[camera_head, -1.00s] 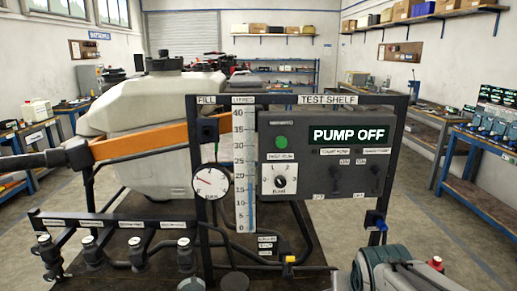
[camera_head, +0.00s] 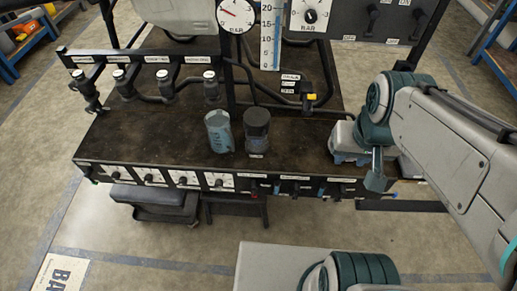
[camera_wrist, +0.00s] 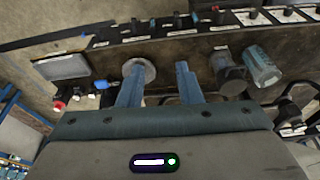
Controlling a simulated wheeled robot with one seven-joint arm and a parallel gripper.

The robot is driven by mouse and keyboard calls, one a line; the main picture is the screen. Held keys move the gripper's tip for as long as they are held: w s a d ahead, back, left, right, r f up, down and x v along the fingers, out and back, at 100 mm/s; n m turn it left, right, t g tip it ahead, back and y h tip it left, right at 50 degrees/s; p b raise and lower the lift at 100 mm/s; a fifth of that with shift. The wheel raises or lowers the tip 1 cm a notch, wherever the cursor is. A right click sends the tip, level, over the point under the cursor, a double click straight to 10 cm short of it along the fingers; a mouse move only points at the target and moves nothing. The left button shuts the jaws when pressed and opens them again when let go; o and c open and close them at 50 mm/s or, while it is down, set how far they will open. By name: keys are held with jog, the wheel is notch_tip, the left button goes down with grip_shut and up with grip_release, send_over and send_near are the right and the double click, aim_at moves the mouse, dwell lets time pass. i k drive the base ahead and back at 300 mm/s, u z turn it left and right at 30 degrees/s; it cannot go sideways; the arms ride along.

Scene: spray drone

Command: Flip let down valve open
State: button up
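No label reading "let down" is legible, so I cannot tell which valve it is. A small valve with a yellow handle (camera_head: 311,97) stands at the back of the bench beside white labels. A round pale disc (camera_wrist: 140,72) lies below, partly behind the left finger. In the head view my arm hides much of the gripper.
A translucent blue cup (camera_head: 219,132) and a dark jar (camera_head: 257,130) stand mid-bench, right of the fingers in the wrist view. Several hose valves (camera_head: 165,82) line the back left rail. A red knob (camera_wrist: 58,105) and a blue fitting (camera_wrist: 102,85) lie left.

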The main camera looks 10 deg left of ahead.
aim_at(254, 185)
jog(key=z, duration=0.55)
jog(key=k, duration=1.35)
jog(key=z, duration=0.3)
jog(key=i, duration=0.4)
jog(key=u, duration=0.75)
jog(key=i, duration=0.55)
jog(key=u, duration=0.2)
